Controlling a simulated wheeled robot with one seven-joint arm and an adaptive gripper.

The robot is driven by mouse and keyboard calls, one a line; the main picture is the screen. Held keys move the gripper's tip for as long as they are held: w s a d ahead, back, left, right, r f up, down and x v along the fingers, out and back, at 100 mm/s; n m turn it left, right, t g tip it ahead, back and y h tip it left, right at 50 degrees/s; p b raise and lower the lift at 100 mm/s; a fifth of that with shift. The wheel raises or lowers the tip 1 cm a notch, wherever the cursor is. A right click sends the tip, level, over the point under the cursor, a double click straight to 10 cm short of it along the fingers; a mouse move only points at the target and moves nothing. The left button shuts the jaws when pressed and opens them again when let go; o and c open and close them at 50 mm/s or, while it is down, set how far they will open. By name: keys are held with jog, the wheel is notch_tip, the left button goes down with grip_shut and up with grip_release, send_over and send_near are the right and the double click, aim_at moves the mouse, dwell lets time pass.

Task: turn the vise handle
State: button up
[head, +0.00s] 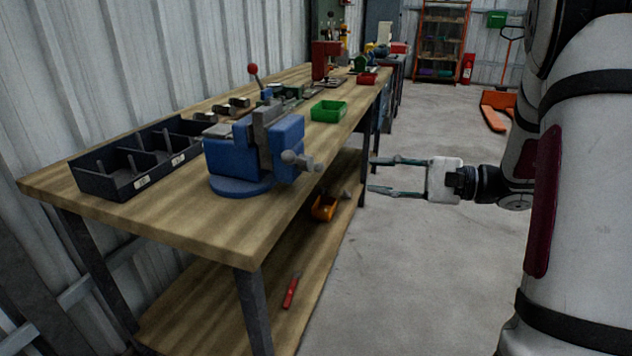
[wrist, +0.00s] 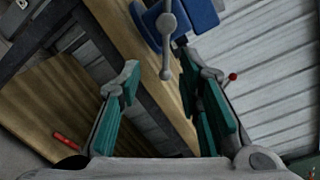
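A blue vise (head: 258,150) stands on a round blue base near the front corner of a wooden workbench (head: 150,215). Its grey metal handle (head: 300,161), with a ball end, sticks out on the right side over the bench edge. My gripper (head: 372,175) is open and empty, to the right of the handle and clear of the bench, fingers pointing left. In the wrist view the vise (wrist: 190,15) is at the top, and the handle bar (wrist: 166,45) hangs beyond and between the open teal-padded fingers (wrist: 165,105), apart from them.
A black divided bin (head: 125,170) and a green tray (head: 328,110) sit on the bench. An orange bin (head: 325,207) and a red tool (head: 291,291) lie on the lower shelf. A red-knobbed lever (head: 254,72) rises behind the vise. The floor (head: 420,270) right of the bench is clear.

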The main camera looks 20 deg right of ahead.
aim_at(318, 166)
jog(key=shift+m+t, duration=0.3)
jog(key=shift+t, duration=0.4)
jog(key=x, duration=0.4)
jog(key=w+d+f+b+x, duration=0.1)
jog(key=x, duration=0.3)
jog(key=w+b+x, duration=0.1)
jog(key=x, duration=0.3)
jog(key=shift+w+f, duration=0.15)
jog(key=shift+f, duration=0.25)
grip_shut()
